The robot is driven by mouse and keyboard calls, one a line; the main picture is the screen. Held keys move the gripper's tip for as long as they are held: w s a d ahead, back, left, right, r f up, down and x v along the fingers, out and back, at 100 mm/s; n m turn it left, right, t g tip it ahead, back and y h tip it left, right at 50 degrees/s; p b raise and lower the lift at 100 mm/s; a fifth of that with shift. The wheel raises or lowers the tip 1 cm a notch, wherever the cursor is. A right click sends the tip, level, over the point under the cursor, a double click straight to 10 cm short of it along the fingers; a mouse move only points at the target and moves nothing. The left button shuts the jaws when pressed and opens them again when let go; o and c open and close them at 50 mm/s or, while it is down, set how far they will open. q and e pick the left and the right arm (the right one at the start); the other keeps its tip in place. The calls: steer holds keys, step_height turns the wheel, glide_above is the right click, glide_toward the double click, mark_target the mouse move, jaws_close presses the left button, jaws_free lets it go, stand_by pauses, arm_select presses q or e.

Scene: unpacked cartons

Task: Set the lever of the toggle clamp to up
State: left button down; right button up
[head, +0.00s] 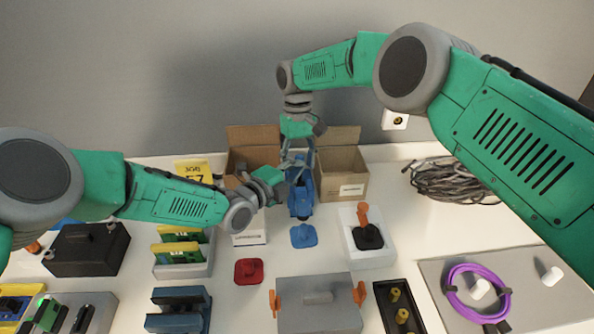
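A white block (376,254) right of centre carries a black piece (368,238) with an upright orange lever (362,214). It may be the toggle clamp, but I cannot tell for sure. A blue device (300,192) stands upright in front of the cartons. My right gripper (299,158) points down from above at the blue device, its fingers spread. My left gripper (293,173) reaches in from the left beside the same device, its fingers apart. The grippers overlap in the view and hide part of the device. Whether either touches it I cannot tell. Both are away from the orange lever.
Open cartons (340,174) stand behind the grippers. A blue knobbed piece (303,236), a red one (249,271) and a grey box (320,304) with orange latches lie in front. Dark cable (452,182) and a purple cable (477,292) lie right. The table right of the white block is partly clear.

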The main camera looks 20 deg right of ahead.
arm_select(q)
steer(key=shift+w+a+r, duration=0.1)
steer(key=shift+a+r, duration=0.05)
steer(key=shift+r, duration=0.15)
arm_select(e)
steer(key=shift+s+d+r, duration=0.1)
steer(key=shift+s+r, duration=0.05)
steer(key=shift+s, duration=0.05)
steer(key=shift+r, duration=0.2)
arm_select(q)
steer(key=shift+a+f, duration=0.1)
steer(key=shift+f, duration=0.05)
arm_select(e)
steer(key=v, duration=0.5)
steer(key=shift+w, duration=0.4)
arm_select(q)
steer(key=shift+s, duration=0.2)
arm_select(e)
steer(key=shift+v, duration=0.85)
steer(key=shift+r, duration=0.15)
arm_select(q)
steer(key=v, duration=1.1)
steer(key=shift+s+a, duration=0.25)
steer(key=shift+a, duration=0.1)
steer(key=shift+s+f, duration=0.1)
